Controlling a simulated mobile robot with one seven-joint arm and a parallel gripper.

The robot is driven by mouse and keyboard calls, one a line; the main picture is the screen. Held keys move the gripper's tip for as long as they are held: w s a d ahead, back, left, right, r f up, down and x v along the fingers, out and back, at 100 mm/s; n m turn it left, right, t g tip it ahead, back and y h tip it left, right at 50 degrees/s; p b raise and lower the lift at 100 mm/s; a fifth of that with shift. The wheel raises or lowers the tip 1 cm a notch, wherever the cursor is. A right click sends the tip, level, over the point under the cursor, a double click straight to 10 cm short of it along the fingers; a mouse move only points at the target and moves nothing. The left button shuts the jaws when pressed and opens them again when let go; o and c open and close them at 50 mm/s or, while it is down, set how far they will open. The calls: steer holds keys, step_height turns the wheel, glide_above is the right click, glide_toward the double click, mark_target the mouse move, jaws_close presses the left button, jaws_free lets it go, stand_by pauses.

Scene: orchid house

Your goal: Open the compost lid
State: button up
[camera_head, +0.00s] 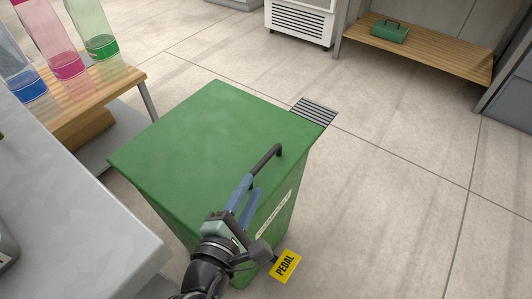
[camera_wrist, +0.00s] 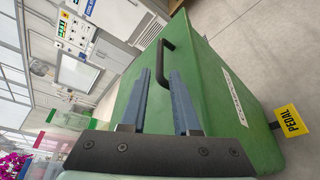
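The compost bin is a green box with a flat green lid (camera_head: 205,135). The lid is shut and level. A black bar handle (camera_head: 267,160) stands near the lid's front edge; it also shows in the wrist view (camera_wrist: 167,47). My gripper (camera_head: 248,188) is at the near end of the handle, above the bin's front edge. In the wrist view its two blue-grey fingers (camera_wrist: 162,75) are apart, with part of the handle showing between and beyond the tips. I cannot tell whether they touch it.
A yellow pedal sign (camera_head: 285,265) is low at the bin's front. A grey counter (camera_head: 75,220) is close on the left, and a wooden bench (camera_head: 130,80) with coloured bottles stands behind it. A floor grate (camera_head: 314,111) lies behind the bin. The floor to the right is clear.

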mark_target(263, 165)
steer(key=b+x, duration=0.3)
steer(key=x, duration=0.7)
steer(key=shift+w+d, duration=0.1)
steer(key=shift+w, duration=0.1)
jaws_close()
stand_by(1.0)
